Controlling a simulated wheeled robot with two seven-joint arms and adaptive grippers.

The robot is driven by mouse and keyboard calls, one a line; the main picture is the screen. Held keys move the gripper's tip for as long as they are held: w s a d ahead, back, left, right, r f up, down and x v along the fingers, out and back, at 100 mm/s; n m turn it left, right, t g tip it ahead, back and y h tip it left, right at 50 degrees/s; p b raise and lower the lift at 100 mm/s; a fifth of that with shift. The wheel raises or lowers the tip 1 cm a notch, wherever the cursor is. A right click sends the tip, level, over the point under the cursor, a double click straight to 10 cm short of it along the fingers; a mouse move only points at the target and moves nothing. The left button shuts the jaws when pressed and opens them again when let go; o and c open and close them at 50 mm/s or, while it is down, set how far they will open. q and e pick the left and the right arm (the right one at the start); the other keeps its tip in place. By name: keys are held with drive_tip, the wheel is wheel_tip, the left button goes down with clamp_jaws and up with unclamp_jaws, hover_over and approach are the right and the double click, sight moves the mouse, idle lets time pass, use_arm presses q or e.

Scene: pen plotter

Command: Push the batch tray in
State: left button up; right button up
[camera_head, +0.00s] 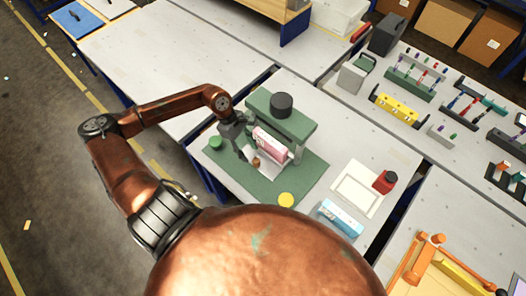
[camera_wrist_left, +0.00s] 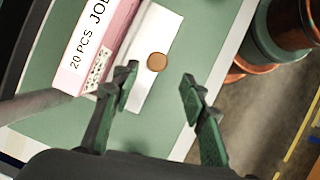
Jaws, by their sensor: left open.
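The batch tray appears to be the pale flat plate (camera_head: 262,188) with a round brown knob (camera_head: 256,162), under a green gantry-like machine (camera_head: 292,120). A pink box (camera_head: 270,143) with printed lettering stands beside the knob. In the left wrist view the plate shows as a white strip (camera_wrist_left: 158,25) with the knob (camera_wrist_left: 157,62) on it, and the pink box (camera_wrist_left: 90,45) is at upper left. My left gripper (camera_wrist_left: 158,84) is open, its fingers either side of the knob's line, with a gap to the knob in the picture. Whether they touch the plate cannot be told. My right gripper is out of view.
A green mat (camera_head: 305,180) lies under the machine, with a green disc (camera_head: 215,142) and a yellow disc (camera_head: 286,200). To the right are a white framed sheet (camera_head: 356,187), a red bottle (camera_head: 384,182) and a blue box (camera_head: 340,217). The table at upper left is largely clear.

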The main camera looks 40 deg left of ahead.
sight(255, 160)
use_arm(q)
drive_tip(key=shift+w+d+f, duration=0.15)
drive_tip(key=shift+w+f, duration=0.3)
drive_tip(key=shift+f, duration=0.05)
drive_tip(key=x, duration=0.3)
drive_tip(key=shift+s+d+f, duration=0.15)
drive_tip(key=shift+s+f, duration=0.05)
drive_tip(key=shift+f, duration=0.1)
drive_tip(key=shift+x, duration=1.05)
drive_tip(key=shift+f, duration=0.25)
drive_tip(key=shift+d+f, duration=0.1)
drive_tip(key=shift+f, duration=0.05)
drive_tip(key=c, duration=0.7)
clamp_jaws()
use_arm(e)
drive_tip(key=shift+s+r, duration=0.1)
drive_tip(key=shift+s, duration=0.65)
